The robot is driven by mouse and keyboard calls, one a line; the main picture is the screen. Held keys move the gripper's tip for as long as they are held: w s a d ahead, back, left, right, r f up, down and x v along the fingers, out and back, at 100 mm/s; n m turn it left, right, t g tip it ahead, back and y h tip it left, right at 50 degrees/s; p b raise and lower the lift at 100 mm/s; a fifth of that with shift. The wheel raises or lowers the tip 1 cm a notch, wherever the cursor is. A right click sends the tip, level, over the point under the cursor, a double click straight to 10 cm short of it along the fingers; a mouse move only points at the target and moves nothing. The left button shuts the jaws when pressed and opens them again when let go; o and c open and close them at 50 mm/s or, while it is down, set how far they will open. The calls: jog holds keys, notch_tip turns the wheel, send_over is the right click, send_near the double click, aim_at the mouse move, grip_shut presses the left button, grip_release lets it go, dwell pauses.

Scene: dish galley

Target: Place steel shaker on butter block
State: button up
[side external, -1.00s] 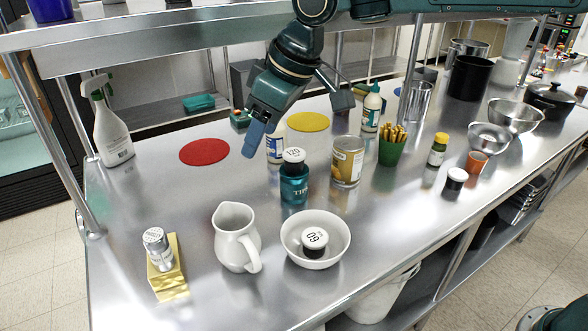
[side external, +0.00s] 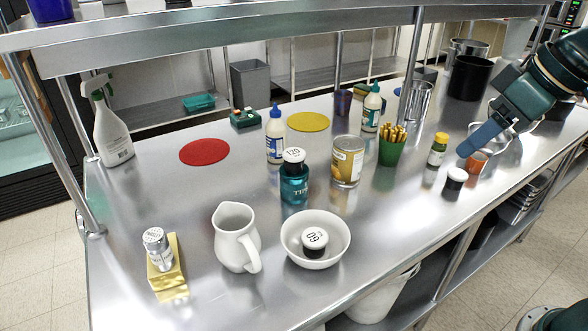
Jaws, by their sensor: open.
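The steel shaker (side external: 157,253), a small silver cylinder with a marked top, stands on the gold-wrapped butter block (side external: 172,288) at the front left of the steel counter. The shaker rests on the block's upper face, towards its far end, and looks nearly upright. Nothing holds it. My gripper (side external: 470,149) is at the far right, above the counter by the terracotta cup (side external: 478,161), well away from the shaker and block. It is open, and no object shows in it.
A white pitcher (side external: 236,240) and a white bowl (side external: 316,246) with a black-and-white lidded jar inside stand right of the block. A teal jar (side external: 294,183), a can (side external: 347,163) and a green cup (side external: 392,148) stand mid-counter. Bare counter lies behind the block.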

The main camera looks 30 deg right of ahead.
jog(key=s+d+f+m, duration=0.1)
jog(key=s+d+f, duration=0.1)
jog(key=s, duration=0.2)
jog(key=s+d+f+m+h, duration=0.1)
jog(key=s+d+f, duration=0.1)
jog(key=s, duration=0.2)
jog(key=shift+f, duration=0.3)
dwell(0.8)
